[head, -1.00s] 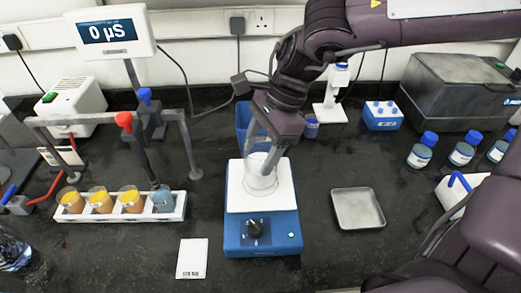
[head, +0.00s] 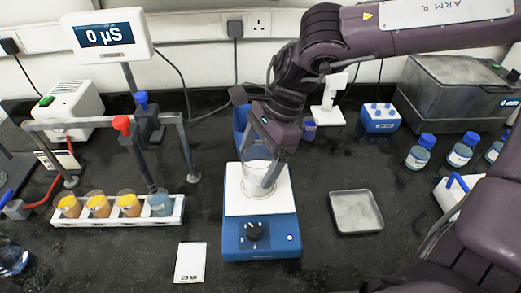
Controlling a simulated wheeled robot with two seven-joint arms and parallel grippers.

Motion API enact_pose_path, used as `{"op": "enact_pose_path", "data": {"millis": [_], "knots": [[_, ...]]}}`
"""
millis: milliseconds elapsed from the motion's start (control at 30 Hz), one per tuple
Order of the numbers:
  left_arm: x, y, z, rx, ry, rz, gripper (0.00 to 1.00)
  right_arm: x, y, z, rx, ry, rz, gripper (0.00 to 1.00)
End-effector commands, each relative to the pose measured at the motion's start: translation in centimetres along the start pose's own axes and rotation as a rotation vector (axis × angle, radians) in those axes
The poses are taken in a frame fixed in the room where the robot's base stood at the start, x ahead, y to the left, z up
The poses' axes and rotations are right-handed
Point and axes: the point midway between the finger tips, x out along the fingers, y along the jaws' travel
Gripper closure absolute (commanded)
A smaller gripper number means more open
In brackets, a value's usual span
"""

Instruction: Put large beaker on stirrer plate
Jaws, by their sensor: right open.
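The large beaker (head: 256,174) is clear glass and stands upright on the white top of the blue stirrer plate (head: 261,228). My right gripper (head: 260,172) comes down from above at the beaker, with its fingers open. One finger passes in front of the beaker's right side and hides part of it. I cannot tell whether the fingers touch the glass. My left gripper is not in view.
A white rack (head: 115,217) with several small filled beakers stands left, under a probe stand and a display (head: 108,35). A metal tray (head: 356,211) lies right of the plate. Blue-capped bottles (head: 420,152) stand farther right. A white card (head: 190,262) lies in front.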

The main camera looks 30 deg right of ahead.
Motion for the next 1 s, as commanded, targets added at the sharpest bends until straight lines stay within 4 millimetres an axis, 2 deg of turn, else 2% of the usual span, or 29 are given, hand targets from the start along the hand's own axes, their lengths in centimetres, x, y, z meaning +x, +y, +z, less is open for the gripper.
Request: {"op": "enact_pose_path", "data": {"millis": [67, 167, 500, 633, 800, 1000], "knots": [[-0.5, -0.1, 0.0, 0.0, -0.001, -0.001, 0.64, -0.4, 0.0, 0.2, 0.0, -0.001, 0.0, 0.16], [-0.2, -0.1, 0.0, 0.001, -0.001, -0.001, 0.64, -1.3, -0.1, 0.1, -0.002, 0.0, -0.004, 0.16], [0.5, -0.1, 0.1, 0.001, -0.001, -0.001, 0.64, -8.5, -0.1, 0.1, -0.001, 0.002, -0.006, 0.16], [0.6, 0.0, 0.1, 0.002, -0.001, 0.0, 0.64, -10.6, -0.1, 0.1, 0.0, 0.001, -0.004, 0.16], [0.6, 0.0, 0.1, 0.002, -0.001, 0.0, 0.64, -12.0, 0.0, 0.1, 0.001, 0.001, -0.001, 0.16], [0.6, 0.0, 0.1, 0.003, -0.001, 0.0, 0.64, -12.3, 0.0, 0.1, 0.001, -0.001, 0.001, 0.16]]}}
